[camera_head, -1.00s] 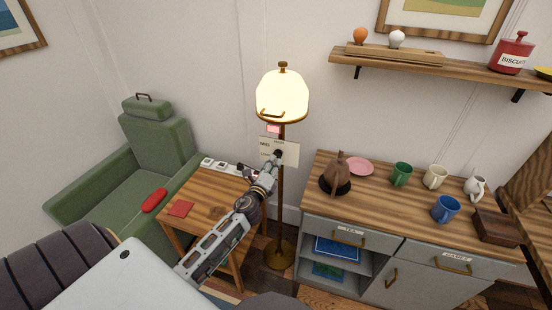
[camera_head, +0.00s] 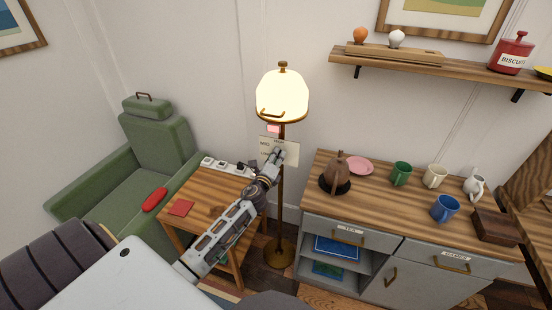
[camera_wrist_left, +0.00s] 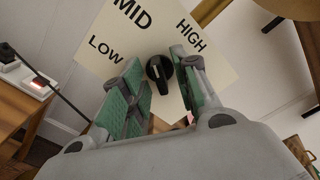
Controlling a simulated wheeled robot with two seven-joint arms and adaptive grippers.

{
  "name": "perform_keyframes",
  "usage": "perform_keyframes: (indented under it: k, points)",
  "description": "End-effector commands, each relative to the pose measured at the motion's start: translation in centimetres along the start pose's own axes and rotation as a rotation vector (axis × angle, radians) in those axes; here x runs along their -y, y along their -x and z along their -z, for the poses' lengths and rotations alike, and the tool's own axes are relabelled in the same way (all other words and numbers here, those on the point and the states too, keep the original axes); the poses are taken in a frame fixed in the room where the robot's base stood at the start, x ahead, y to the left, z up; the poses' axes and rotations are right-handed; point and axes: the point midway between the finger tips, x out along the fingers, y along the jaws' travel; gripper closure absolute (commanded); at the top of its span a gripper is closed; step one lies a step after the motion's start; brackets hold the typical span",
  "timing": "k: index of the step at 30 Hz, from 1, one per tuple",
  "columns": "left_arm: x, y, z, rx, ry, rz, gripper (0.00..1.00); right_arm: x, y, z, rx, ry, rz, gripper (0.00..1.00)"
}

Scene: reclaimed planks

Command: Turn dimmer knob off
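The lit floor lamp (camera_head: 282,97) stands between the chair and the cabinet, its dome glowing. A cream dial card (camera_head: 291,153) is on its pole. In the left wrist view the card (camera_wrist_left: 190,45) reads LOW, MID and HIGH. The black dimmer knob (camera_wrist_left: 159,71) sits on the card, between my left gripper's spread green-padded fingers. My left gripper (camera_head: 279,153) is at the card in the head view and hides the knob there. Its fingers are open (camera_wrist_left: 160,86), with gaps beside the knob; I cannot tell whether either touches it. My right gripper is not in view.
A green armchair (camera_head: 155,160) is at left. A cabinet (camera_head: 375,235) with mugs and a teapot-like brown object (camera_head: 337,175) stands right.

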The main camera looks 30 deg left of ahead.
Motion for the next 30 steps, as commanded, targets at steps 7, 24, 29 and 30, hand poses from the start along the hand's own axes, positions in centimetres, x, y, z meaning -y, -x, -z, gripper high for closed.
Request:
perform_keyframes:
  k: [7,24,29,30]
  points:
    - [-0.02,0.02,0.0,0.0,0.0,0.0,0.92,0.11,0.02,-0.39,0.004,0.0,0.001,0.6]
    - [-0.07,0.03,0.02,0.001,0.047,-0.001,1.0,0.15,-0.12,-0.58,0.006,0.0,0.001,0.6]
    - [-0.1,0.03,0.02,0.001,0.121,-0.001,1.0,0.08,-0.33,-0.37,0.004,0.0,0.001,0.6]
    - [-0.1,0.03,0.02,0.001,0.144,-0.001,1.0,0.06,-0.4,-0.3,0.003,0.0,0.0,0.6]
